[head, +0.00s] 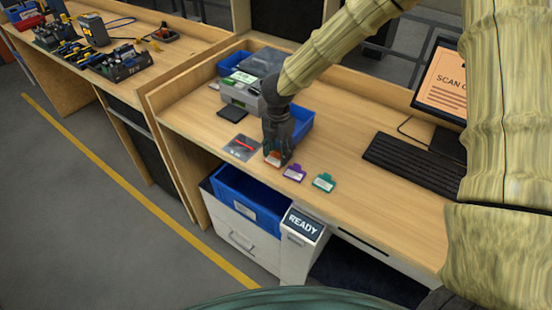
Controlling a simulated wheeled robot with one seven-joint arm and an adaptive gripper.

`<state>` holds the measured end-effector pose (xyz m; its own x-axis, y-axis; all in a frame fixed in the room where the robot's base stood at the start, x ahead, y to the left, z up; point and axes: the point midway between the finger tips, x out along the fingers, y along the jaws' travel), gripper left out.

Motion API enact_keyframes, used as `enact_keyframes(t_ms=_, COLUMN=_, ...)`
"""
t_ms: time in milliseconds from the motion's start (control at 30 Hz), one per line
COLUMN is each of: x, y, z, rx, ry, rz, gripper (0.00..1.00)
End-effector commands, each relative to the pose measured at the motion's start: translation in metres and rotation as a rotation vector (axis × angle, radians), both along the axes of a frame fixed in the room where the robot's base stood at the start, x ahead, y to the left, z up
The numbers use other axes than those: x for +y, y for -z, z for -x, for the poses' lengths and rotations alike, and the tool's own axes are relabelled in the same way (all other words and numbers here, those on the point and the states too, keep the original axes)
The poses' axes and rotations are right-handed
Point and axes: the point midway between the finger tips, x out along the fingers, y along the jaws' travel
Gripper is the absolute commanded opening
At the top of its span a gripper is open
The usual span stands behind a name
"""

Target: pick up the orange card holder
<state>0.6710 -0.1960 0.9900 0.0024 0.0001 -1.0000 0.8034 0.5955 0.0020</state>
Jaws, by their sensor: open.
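The orange card holder (272,160) lies on the wooden desk near its front edge, partly hidden under my gripper. My gripper (276,158) points down right over it, with the fingers at or just above the card holder. The fingers are open; whether they touch the holder or the desk cannot be made out. A purple card holder (295,173) lies just to the right, and a teal card holder (324,182) lies further right.
A clear pouch with a red item (242,148) lies close on the left. A blue bin (301,124) stands right behind my gripper. A black keyboard (416,166) and a monitor (444,83) are at the right. Below the desk edge are a blue crate (247,203) and a READY sign (303,225).

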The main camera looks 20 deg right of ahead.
Motion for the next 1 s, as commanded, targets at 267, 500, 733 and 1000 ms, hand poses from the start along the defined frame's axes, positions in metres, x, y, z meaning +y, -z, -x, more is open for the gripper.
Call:
enact_keyframes(t_ms=267, x=0.0, y=0.001, z=0.0, rx=0.001, ry=0.0, rz=0.0, gripper=0.15)
enact_keyframes(t_ms=500, x=0.0, y=0.0, z=0.0, rx=0.001, ry=0.0, rz=0.0, gripper=0.04)
enact_keyframes(t_ms=733, x=0.0, y=-0.002, z=0.0, rx=-0.001, ry=0.0, rz=-0.001, gripper=0.04)
enact_keyframes(t_ms=1000, x=0.0, y=-0.026, z=0.0, rx=-0.002, ry=0.0, rz=-0.002, gripper=0.04)
